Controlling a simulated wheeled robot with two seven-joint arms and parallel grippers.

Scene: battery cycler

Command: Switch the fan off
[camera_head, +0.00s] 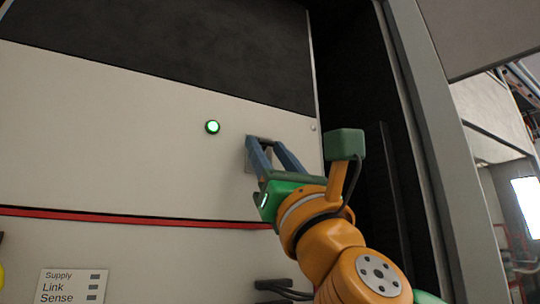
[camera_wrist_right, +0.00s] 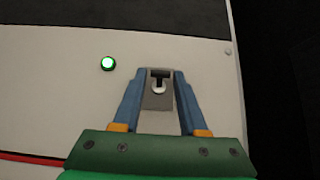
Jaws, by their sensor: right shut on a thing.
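The switch (camera_wrist_right: 158,88) is a small pale knob with a dark slot above it, set on a grey plate (camera_wrist_right: 158,103) on the cream panel. My right gripper (camera_wrist_right: 158,73) has its two blue fingers on either side of the switch and is shut on it. In the head view the right gripper (camera_head: 263,141) reaches up to the panel and hides most of the switch. A round green lamp (camera_head: 212,127) glows to the left of the switch; it also shows in the wrist view (camera_wrist_right: 108,63). The fan itself and my left gripper are not in view.
The cream panel (camera_head: 120,140) has a dark section above and a red strip (camera_head: 120,218) below. A label (camera_head: 72,286) reading Supply, Link, Sense is at lower left. Dark cables (camera_head: 284,290) are below my arm. A grey cabinet post (camera_head: 425,130) stands on the right.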

